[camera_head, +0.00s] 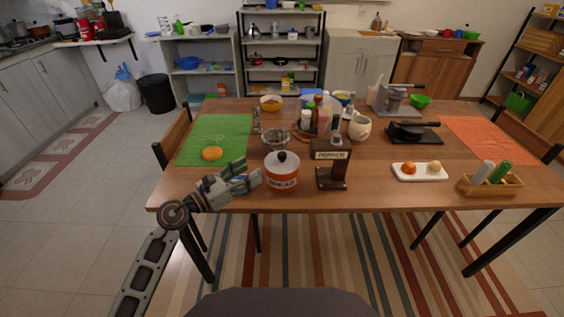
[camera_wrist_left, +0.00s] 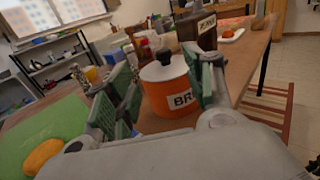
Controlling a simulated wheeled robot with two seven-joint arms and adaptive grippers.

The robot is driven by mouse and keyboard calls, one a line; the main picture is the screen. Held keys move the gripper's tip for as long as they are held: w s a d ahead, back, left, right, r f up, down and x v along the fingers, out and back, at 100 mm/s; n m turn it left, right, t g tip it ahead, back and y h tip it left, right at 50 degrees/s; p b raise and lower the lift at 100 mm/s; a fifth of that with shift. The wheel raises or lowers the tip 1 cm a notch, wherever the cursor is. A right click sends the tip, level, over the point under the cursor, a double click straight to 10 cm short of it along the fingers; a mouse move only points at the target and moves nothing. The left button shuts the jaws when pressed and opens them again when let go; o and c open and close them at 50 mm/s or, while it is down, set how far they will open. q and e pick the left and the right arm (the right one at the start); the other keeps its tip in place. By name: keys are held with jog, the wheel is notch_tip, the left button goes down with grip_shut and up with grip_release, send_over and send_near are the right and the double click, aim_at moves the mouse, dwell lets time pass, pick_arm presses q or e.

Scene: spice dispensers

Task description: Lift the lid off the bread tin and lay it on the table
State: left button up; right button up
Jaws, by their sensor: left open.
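The orange bread tin (camera_head: 270,184) stands upright near the table's front edge, its white label facing me. Its pale lid (camera_head: 281,163) with a black knob (camera_head: 282,155) sits on top. In the left wrist view the tin (camera_wrist_left: 165,106) shows between the fingers, with the lid (camera_wrist_left: 164,72) and knob (camera_wrist_left: 164,58) above. My left gripper (camera_head: 250,178) is open and empty, just left of the tin, at about the height of its body. I cannot tell whether a finger touches the tin. My right gripper is not in view.
A dark pepper dispenser (camera_head: 331,172) stands close to the tin's right. A glass bowl (camera_head: 275,139) is behind it. A white tray (camera_head: 421,177) is further right. Bare table shows between dispenser and tray.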

aim_at(279, 155)
pick_arm(q)
jog(key=shift+f, duration=0.2)
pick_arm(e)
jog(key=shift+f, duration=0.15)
pick_arm(q)
jog(key=shift+d, duration=0.1)
jog(key=shift+x, duration=4.3)
jog(key=shift+f, duration=0.1)
